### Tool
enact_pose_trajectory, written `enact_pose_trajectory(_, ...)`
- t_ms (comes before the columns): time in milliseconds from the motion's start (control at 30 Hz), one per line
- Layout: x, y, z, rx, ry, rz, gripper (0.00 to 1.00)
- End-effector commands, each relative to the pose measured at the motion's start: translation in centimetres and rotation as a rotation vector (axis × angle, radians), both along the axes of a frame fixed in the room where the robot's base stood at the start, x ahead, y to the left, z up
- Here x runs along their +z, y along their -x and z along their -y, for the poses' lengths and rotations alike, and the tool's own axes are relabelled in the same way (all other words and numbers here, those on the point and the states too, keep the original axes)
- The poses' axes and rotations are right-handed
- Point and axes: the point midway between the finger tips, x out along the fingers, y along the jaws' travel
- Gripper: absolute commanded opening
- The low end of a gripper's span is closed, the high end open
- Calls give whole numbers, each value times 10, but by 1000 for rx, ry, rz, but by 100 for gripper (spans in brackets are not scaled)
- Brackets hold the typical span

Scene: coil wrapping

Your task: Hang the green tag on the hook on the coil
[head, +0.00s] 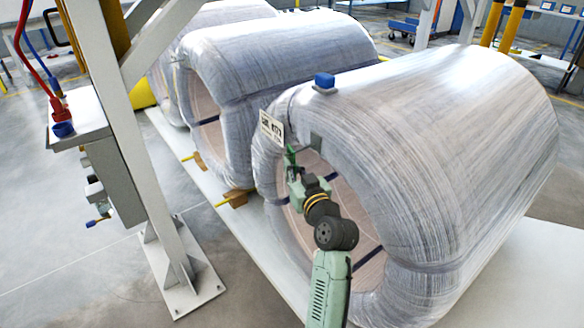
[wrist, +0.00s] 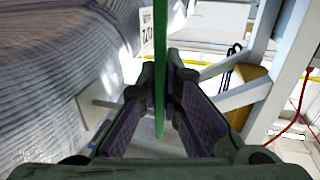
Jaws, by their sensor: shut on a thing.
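My gripper (head: 292,170) is in front of the near coil's open end, close to its upper left rim. It is shut on the green tag (head: 290,154), which stands up from the jaws. In the wrist view the tag (wrist: 161,60) is a thin upright green strip, seen edge-on between the two fingers (wrist: 160,85). The wrapped near coil (head: 440,130) lies on its side. A small grey piece (head: 316,141) sits on its rim, right of the tag; I cannot tell whether it is the hook. No hook shape shows clearly.
A white printed label (head: 271,128) is at the coil's rim, just behind the tag, and shows in the wrist view (wrist: 146,30). A blue block (head: 324,81) sits on top of the coil. More coils (head: 260,60) lie behind. A white post (head: 145,150) stands left.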

Motion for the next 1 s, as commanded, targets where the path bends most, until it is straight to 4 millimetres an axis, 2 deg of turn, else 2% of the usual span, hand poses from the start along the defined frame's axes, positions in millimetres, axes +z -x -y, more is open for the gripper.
enact_pose_trajectory(200,0,0,0,0,0,0,0)
enact_pose_trajectory(233,0,0,0,0,0,0,8)
enact_pose_trajectory(567,0,0,0,0,0,0,30)
enact_pose_trajectory(867,0,1,0,0,0,0,30)
enact_pose_trajectory(1000,0,12,5,-2,-1,0,30)
